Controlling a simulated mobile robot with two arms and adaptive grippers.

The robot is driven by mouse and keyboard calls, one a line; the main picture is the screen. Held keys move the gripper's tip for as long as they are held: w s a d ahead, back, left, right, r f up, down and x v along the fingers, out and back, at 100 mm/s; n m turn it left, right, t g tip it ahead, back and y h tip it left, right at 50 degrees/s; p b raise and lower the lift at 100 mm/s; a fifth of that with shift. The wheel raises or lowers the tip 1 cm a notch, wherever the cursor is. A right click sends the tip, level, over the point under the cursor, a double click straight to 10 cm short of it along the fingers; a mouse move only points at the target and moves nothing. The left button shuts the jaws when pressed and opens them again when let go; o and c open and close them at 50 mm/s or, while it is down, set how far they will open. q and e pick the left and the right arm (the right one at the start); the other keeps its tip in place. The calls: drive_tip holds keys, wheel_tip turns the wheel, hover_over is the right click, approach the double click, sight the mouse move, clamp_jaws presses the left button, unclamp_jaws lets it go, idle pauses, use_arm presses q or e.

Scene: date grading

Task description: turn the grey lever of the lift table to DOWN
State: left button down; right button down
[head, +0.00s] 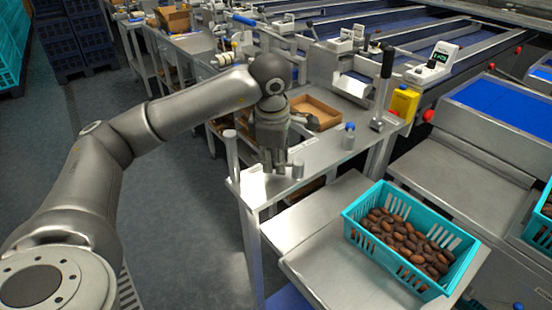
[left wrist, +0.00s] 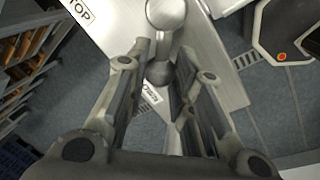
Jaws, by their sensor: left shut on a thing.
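My left gripper (head: 275,168) points down over the near corner of the metal stand in the head view. In the left wrist view its two fingers (left wrist: 160,85) stand either side of the ball end of the grey lever (left wrist: 160,73), shut on it. The lever runs from the ball up to a round hub (left wrist: 165,12) on a pale metal plate (left wrist: 212,70). A label ending in "TOP" (left wrist: 78,10) is at upper left. A small label (left wrist: 152,94) below the ball is too small to read surely. In the head view the gripper mostly hides the lever. My right gripper is not in view.
A teal crate of dates (head: 350,232) sits on a metal shelf to the right. A small blue-capped bottle (head: 348,138), a cardboard box (head: 325,115) and a black-gripped upright handle (head: 386,65) stand behind the gripper. Open floor (head: 190,190) lies to the left.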

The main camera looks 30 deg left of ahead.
use_arm(q)
drive_tip(key=shift+s+d+n, duration=0.1)
drive_tip(key=shift+d+n, duration=0.05)
drive_tip(key=shift+n, duration=0.15)
idle(0.4)
drive_tip(key=c, duration=1.2)
unclamp_jaws()
drive_tip(key=shift+c, duration=0.2)
wheel_tip(320, 180, up, 12)
drive_tip(key=s+d, duration=0.1)
drive_tip(key=s, duration=0.1)
drive_tip(key=shift+f, duration=0.1)
